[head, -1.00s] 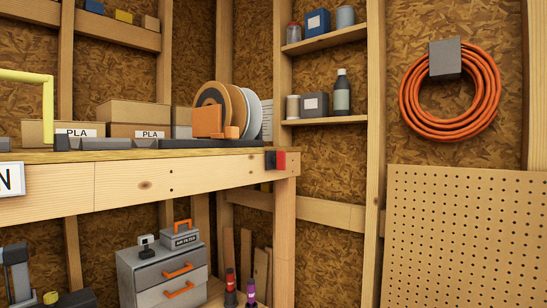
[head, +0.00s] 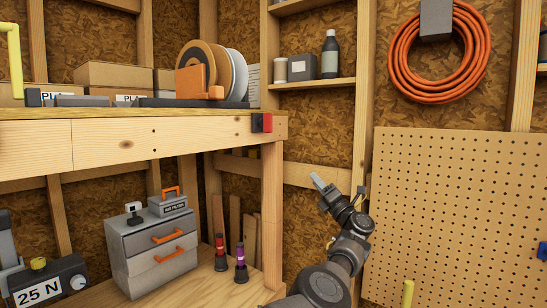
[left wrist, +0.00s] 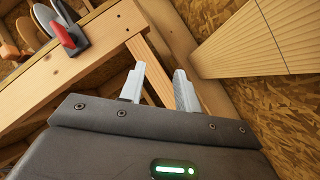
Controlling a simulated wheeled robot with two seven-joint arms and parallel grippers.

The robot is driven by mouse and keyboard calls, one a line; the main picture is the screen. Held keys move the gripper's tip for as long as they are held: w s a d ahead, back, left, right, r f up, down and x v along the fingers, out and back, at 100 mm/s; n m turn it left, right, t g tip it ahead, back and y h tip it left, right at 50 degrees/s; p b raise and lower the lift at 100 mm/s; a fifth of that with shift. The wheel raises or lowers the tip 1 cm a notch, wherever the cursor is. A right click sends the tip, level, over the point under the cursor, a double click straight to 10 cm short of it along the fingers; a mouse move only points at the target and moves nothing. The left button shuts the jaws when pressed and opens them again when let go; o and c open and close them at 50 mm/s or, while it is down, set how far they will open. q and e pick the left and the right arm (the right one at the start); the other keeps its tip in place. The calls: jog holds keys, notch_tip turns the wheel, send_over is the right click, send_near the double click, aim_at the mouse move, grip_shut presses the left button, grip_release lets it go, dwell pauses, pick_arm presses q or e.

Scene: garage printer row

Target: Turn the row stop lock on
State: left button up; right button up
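The task's row stop lock seems to be the small block with a red part and a dark part (head: 262,122) on the front right end of the wooden bench's edge. In the left wrist view a red piece on a dark plate (left wrist: 62,32) shows at the upper left. My left gripper (head: 320,184) is right of the bench leg, lower than the block and apart from it. In the left wrist view its two pale fingers (left wrist: 158,84) stand apart with nothing between them, so it is open. My right gripper is not in view.
The bench top (head: 100,113) carries spools (head: 215,75) and boxes. Below it stand a grey drawer unit (head: 155,250), two small bottles and a box marked 25 N (head: 45,285). A pegboard (head: 460,210) and an orange hose (head: 437,90) are at the right.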

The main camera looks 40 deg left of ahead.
pick_arm(q)
jog(key=s+r+n+g+h, duration=0.1)
jog(key=s+r+n+g, duration=0.2)
jog(key=r+n, duration=0.3)
jog(key=s+r+n+g, duration=0.3)
jog(key=r+g, duration=0.1)
jog(key=r, duration=0.3)
jog(key=n+g+h, duration=0.1)
jog(key=n+h, duration=0.3)
jog(key=n, duration=0.1)
send_near(272, 118)
jog(key=a, duration=0.9)
jog(key=shift+a+f+p, duration=0.1)
jog(key=shift+a+p, duration=0.2)
jog(key=shift+a, duration=0.05)
grip_shut()
